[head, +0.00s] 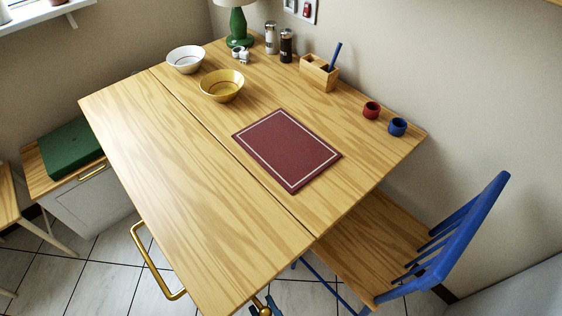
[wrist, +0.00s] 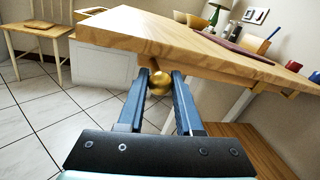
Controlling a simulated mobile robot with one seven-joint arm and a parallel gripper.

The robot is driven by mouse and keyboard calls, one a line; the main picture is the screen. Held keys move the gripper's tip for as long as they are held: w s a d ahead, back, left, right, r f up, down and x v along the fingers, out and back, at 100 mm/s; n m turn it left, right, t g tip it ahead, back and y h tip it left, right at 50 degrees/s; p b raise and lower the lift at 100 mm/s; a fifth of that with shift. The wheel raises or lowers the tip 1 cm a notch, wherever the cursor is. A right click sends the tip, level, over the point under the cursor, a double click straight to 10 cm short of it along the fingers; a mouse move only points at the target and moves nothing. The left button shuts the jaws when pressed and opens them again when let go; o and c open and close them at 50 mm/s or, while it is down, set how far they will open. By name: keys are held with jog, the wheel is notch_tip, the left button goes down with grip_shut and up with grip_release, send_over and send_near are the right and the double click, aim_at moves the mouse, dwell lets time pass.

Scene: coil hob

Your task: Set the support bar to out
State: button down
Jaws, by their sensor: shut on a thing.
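The wooden table (head: 190,185) has a drop leaf raised level with its top, with a seam between them. A round brass knob (wrist: 159,83) sits under the table's near edge in the wrist view. My gripper (wrist: 162,78) is shut on this knob, with one dark blue finger on each side. The knob (head: 262,307) and my gripper (head: 274,307) also show at the bottom of the head view, partly cut off. The support bar's body is mostly hidden under the tabletop, so how far it sticks out is unclear.
A blue chair (head: 450,240) with a wooden seat stands right of my gripper. A brass handle (head: 152,262) projects from the leaf's left edge. A burgundy mat (head: 287,150), a yellow bowl (head: 221,88) and a white bowl (head: 185,62) are on the table. The leaf top is clear.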

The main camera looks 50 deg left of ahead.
jog(key=shift+s, duration=0.4)
jog(key=c, duration=0.6)
grip_release()
jog(key=shift+s, duration=0.1)
jog(key=shift+d, duration=0.35)
jog(key=shift+b+v, duration=1)
jog(key=shift+v, duration=5.1)
